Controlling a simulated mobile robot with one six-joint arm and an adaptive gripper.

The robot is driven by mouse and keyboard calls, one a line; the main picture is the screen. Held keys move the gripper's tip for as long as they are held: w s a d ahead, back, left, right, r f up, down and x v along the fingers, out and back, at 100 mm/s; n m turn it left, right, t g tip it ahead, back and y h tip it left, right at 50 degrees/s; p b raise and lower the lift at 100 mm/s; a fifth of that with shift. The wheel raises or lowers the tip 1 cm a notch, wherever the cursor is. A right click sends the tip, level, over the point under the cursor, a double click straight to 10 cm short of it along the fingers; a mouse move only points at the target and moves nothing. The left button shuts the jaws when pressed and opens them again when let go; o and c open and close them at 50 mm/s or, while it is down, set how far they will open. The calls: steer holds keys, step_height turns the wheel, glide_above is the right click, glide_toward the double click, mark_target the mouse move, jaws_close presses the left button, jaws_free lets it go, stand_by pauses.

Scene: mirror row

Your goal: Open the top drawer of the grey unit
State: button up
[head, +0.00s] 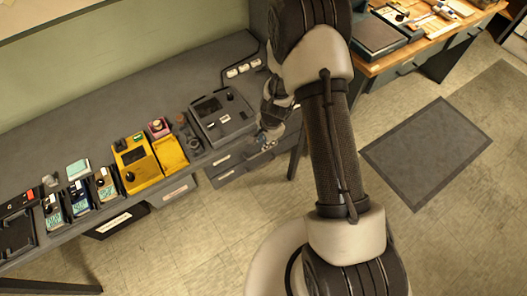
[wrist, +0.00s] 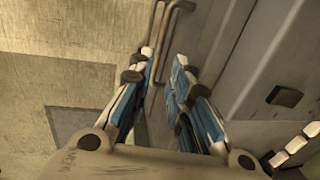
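The grey drawer unit (head: 240,171) stands under the bench, with pale labels on its stacked drawer fronts. Its upper part is partly hidden by my gripper and the bench edge. My gripper (head: 264,143) is at the unit's upper front, just off the bench edge. In the wrist view, my gripper (wrist: 165,62) has its two blue-padded fingers apart. A metal bar handle (wrist: 157,50) runs between the fingers, close to the left one. Contact with it cannot be told. A grey drawer front (wrist: 203,35) lies to the right of the handle. I see no clear opening at the drawer.
The grey bench (head: 130,75) carries a yellow device (head: 135,163), a dark grey device (head: 222,117) and several small boxes. A power strip (head: 243,68) lies at the back. A dark mat (head: 425,150) lies on the open floor at right, near a wooden-topped table (head: 425,42).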

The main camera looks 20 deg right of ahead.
steer(key=f+b, duration=0.1)
steer(key=f, duration=0.1)
steer(key=w+f+b, duration=0.1)
steer(key=f, duration=0.2)
steer(key=f+b, duration=0.1)
steer(key=f, duration=0.2)
steer(key=shift+w+a, duration=0.25)
jaws_close()
